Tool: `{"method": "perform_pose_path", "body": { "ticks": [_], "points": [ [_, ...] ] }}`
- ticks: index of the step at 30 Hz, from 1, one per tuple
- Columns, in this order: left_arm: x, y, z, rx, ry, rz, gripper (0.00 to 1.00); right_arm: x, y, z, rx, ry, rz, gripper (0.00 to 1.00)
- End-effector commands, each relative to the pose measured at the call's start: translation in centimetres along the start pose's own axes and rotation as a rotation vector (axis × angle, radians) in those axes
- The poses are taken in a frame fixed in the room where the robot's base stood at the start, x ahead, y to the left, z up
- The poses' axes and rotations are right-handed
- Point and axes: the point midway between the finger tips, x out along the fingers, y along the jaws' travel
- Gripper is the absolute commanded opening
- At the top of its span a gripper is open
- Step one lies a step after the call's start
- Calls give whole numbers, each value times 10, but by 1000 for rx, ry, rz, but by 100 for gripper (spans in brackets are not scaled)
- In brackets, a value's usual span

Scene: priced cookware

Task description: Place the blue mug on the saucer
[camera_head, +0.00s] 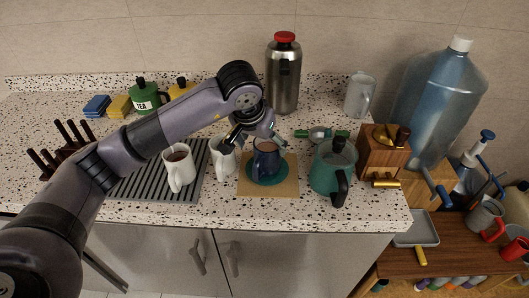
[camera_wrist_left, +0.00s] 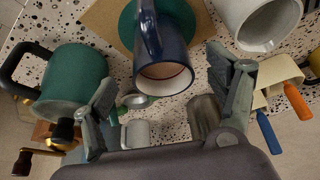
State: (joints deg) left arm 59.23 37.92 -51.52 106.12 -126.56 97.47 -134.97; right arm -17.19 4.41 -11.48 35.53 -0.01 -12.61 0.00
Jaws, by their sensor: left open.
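The dark blue mug (camera_head: 266,160) stands upright on the teal saucer (camera_head: 281,179), its handle towards the front. The saucer lies on a square brown mat (camera_head: 288,188). In the left wrist view, the blue mug (camera_wrist_left: 163,62) shows its open rim, with part of the saucer (camera_wrist_left: 122,22) behind it. My left gripper (camera_head: 259,136) is open at the mug's upper rear. Its two fingers (camera_wrist_left: 160,80) are spread to either side of the mug's rim, with gaps; I see no contact. My right gripper is not in view.
A teal kettle (camera_head: 329,174) stands to the right. A steel flask (camera_head: 284,78) is behind. The counter's front edge is near the mat.

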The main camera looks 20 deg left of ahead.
Motion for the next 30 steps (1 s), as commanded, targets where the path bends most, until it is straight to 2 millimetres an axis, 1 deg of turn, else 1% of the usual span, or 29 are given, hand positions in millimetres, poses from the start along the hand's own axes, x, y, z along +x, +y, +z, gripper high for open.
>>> {"method": "perform_pose_path", "body": {
  "ticks": [1, 3, 6, 9, 12, 17, 30],
  "points": [
    [-11, -1, 0, 1, 6, -3, 80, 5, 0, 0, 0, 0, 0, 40],
    [-26, 0, -1, 1, 5, -1, 80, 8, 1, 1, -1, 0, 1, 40],
    [-44, 0, 0, 1, 4, -1, 80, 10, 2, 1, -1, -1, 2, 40],
    [-57, 0, 0, -1, 2, -1, 80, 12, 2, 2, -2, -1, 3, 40],
    [-65, 0, 0, -1, 0, -1, 80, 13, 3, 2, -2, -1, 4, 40],
    [-68, 0, 1, 0, -1, -1, 80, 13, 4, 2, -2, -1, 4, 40],
    [-68, 0, 1, 0, -1, -1, 80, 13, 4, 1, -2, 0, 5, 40]
  ]
}}
